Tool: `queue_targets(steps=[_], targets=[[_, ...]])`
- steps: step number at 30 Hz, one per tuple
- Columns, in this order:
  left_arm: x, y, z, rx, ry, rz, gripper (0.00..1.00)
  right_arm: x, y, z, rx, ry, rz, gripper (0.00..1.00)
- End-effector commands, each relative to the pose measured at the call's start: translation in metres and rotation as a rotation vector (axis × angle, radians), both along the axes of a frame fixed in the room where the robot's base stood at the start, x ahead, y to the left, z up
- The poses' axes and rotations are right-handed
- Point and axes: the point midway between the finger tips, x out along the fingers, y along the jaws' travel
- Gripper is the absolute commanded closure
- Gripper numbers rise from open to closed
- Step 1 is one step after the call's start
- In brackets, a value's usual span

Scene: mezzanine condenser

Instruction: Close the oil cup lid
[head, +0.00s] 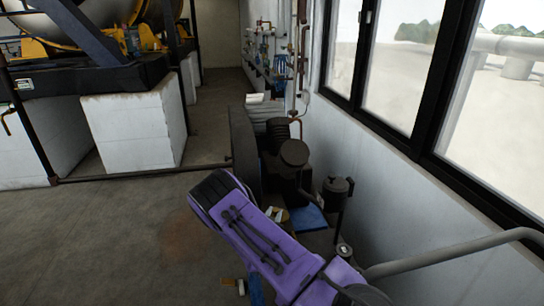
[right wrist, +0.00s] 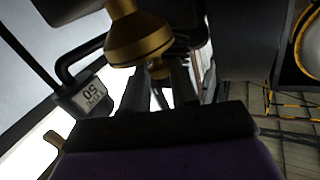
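A brass, funnel-shaped cup (right wrist: 138,38), which looks like the oil cup, shows close up at the top of the right wrist view. I cannot make out its lid or whether that is open. My right gripper (right wrist: 160,82) has two dark fingers standing apart just below the cup, with a gap between them. I see nothing clearly held, and I cannot tell whether a finger touches the cup. In the head view my purple right arm reaches up from the bottom right and hides the fingertips. A small brass part (head: 284,215) shows beside it. My left gripper is not in view.
A dark machine with a large wheel (head: 245,155) and a round-topped cylinder (head: 293,153) stands by the right wall. A dark canister (head: 336,192) is beside it. A dark block with a label reading 50 (right wrist: 90,95) is near the cup. Open floor (head: 100,240) lies left.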

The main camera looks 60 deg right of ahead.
Motion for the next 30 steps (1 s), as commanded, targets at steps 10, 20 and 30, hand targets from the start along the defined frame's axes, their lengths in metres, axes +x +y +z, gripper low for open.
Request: queue_targets(steps=[10,20,30], targets=[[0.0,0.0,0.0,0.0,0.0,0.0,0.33,0.001,0.001,0.0,0.001,0.001,0.001,0.46],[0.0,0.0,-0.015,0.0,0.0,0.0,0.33,-0.013,0.057,-0.002,0.002,0.002,0.004,0.46],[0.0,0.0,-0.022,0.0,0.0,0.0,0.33,-0.025,0.102,0.002,0.0,0.001,0.0,0.46]])
